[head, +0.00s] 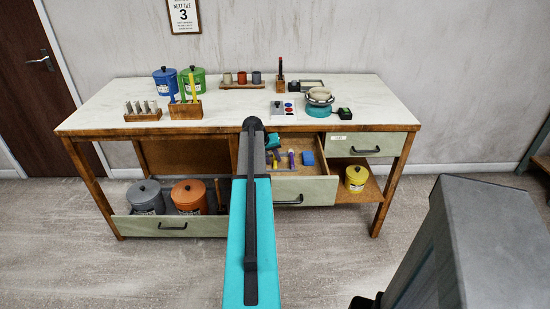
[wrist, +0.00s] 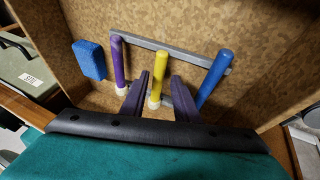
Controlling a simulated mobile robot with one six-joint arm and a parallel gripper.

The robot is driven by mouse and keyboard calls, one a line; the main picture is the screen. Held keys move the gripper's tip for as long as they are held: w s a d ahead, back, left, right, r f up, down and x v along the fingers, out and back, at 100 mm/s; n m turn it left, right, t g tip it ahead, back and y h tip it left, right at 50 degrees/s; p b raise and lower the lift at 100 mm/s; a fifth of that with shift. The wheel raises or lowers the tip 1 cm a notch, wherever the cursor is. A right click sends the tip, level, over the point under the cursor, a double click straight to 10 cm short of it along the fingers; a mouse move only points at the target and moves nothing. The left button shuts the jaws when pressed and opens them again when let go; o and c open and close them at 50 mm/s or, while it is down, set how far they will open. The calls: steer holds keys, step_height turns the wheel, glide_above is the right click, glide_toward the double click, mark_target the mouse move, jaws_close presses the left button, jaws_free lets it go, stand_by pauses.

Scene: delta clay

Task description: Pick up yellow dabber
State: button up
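My gripper (wrist: 160,77) is open, with one dark finger on each side of the dabber. A narrow gap shows on both sides, and I cannot tell how deep the fingers reach. A purple dabber (wrist: 118,62) is to the left and a blue dabber (wrist: 215,75) to the right. A grey rack bar (wrist: 155,45) runs behind them. In the head view my arm partly covers the drawer (head: 310,188).
A blue sponge (wrist: 89,60) lies left of the purple dabber. The workbench (head: 225,115) above holds pots, tool blocks and a small wheel (head: 320,108). A lower drawer (head: 170,226) with lidded pots is also open.

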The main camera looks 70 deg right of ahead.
jaws_close()
